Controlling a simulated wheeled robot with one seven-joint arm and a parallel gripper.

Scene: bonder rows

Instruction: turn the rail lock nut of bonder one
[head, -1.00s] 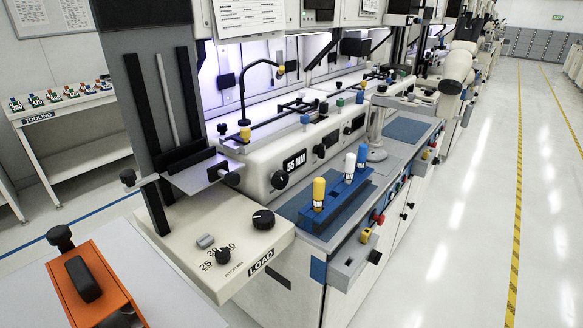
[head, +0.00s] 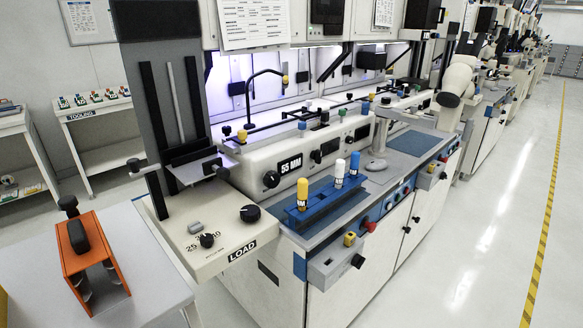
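The first bonder (head: 330,150) in the row stands in front of me, with a cream rail front marked 55 MM (head: 290,164). A black round knob (head: 271,179) sits just left of and below that plate, and another dark knob (head: 316,156) sits to its right. A cream LOAD unit (head: 215,262) at the left end carries black dials (head: 250,213). No part is labelled as the rail lock nut, and I cannot tell which one it is. My gripper is not in view.
An orange-framed box (head: 92,255) stands on a grey-topped table (head: 150,290) at the lower left. A blue holder (head: 325,202) with yellow, white and blue-capped bottles is on the bonder's front ledge. The floor (head: 450,270) on the right is clear, with a yellow line.

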